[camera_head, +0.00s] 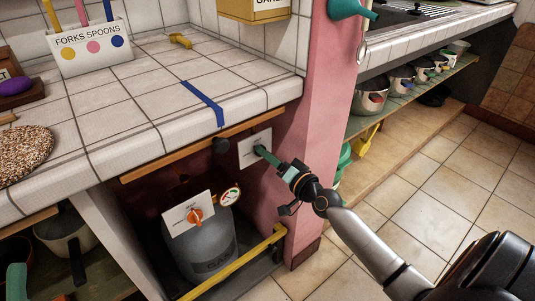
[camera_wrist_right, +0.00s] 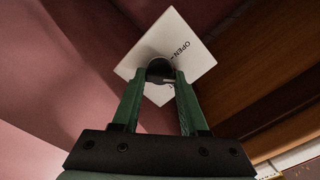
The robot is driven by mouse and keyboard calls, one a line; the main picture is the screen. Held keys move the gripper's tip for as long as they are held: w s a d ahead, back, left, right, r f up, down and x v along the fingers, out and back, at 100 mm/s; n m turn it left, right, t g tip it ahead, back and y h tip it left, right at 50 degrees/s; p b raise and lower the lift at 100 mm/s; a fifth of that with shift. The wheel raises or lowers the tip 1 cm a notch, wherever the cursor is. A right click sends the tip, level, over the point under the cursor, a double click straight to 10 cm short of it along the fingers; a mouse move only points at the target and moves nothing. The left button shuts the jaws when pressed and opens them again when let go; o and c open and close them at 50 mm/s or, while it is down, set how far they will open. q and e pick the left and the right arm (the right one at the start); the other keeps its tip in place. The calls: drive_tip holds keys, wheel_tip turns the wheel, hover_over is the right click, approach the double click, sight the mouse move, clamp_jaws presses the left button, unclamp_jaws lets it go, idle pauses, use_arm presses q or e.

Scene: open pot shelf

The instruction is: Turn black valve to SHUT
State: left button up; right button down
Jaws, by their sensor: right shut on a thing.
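The black valve (camera_wrist_right: 160,68) is a dark round knob on a white plate (camera_wrist_right: 188,48) marked "OPEN". The plate also shows in the head view (camera_head: 247,139), on the pink wall under the counter. My right gripper (camera_head: 261,151) reaches it from the lower right. In the wrist view its two green fingers (camera_wrist_right: 160,80) are shut on the valve, one on each side. The fingers hide most of the knob in the head view. Only "OPEN" is readable, so I cannot tell the valve's setting. My left gripper is not in view.
An orange valve (camera_head: 195,215) on another white plate stands before a grey gas cylinder (camera_head: 208,252), beside a round gauge (camera_head: 230,195). A yellow bar (camera_head: 235,265) runs low in front. The tiled counter (camera_head: 150,95) overhangs. The pink pillar (camera_head: 325,110) is close by; open floor lies right.

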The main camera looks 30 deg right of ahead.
drive_tip(key=shift+d+m, duration=0.1)
drive_tip(key=shift+m, duration=4)
drive_tip(key=shift+c, duration=2.2)
unclamp_jaws()
drive_tip(key=shift+f, duration=0.1)
drive_tip(key=s+b, duration=0.2)
drive_tip(key=s, duration=1)
drive_tip(key=shift+s+d, duration=0.2)
drive_tip(key=shift+d, duration=0.25)
